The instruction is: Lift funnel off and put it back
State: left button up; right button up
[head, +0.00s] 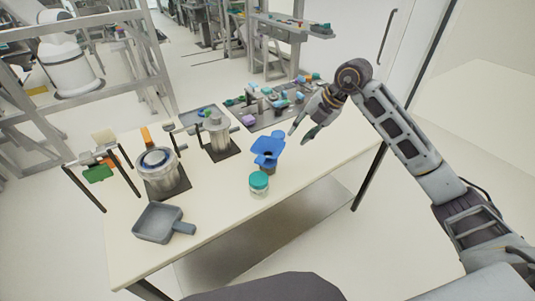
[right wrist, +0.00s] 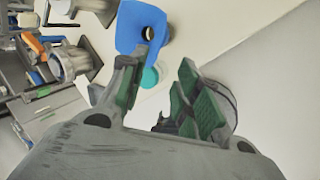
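The blue funnel (head: 268,147) sits on top of a small container (head: 267,170) near the table's right front part; most of that container is hidden under it. In the right wrist view the funnel (right wrist: 140,27) shows just beyond my fingertips. My right gripper (head: 299,133) is above the table, to the right of the funnel and apart from it. Its green-padded fingers are spread wide with nothing between them, as the right wrist view (right wrist: 160,85) shows. My left gripper is not in view.
A jar with a teal lid (head: 259,183) stands just in front of the funnel. A grey scoop (head: 163,222) lies at the front left. Metal pots (head: 160,177) stand at the left and middle. A tray with several small parts (head: 272,104) lies at the back.

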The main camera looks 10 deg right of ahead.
send_over(281, 151)
jog(key=s+d, duration=0.2)
notch_tip(281, 151, down, 6)
jog(key=p+x, duration=0.1)
jog(key=x, duration=0.3)
jog(key=shift+w+a+f+p, duration=0.1)
jog(key=shift+w+f+p, duration=0.15)
jog(key=shift+f+p, duration=0.1)
jog(key=shift+w+a+f, duration=0.15)
jog(key=shift+f, duration=0.35)
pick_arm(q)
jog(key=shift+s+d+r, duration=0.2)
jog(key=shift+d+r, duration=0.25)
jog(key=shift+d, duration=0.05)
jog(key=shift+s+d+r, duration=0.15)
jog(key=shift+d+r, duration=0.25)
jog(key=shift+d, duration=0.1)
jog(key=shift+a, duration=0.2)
pick_arm(e)
jog(key=shift+f, duration=0.3)
grip_shut()
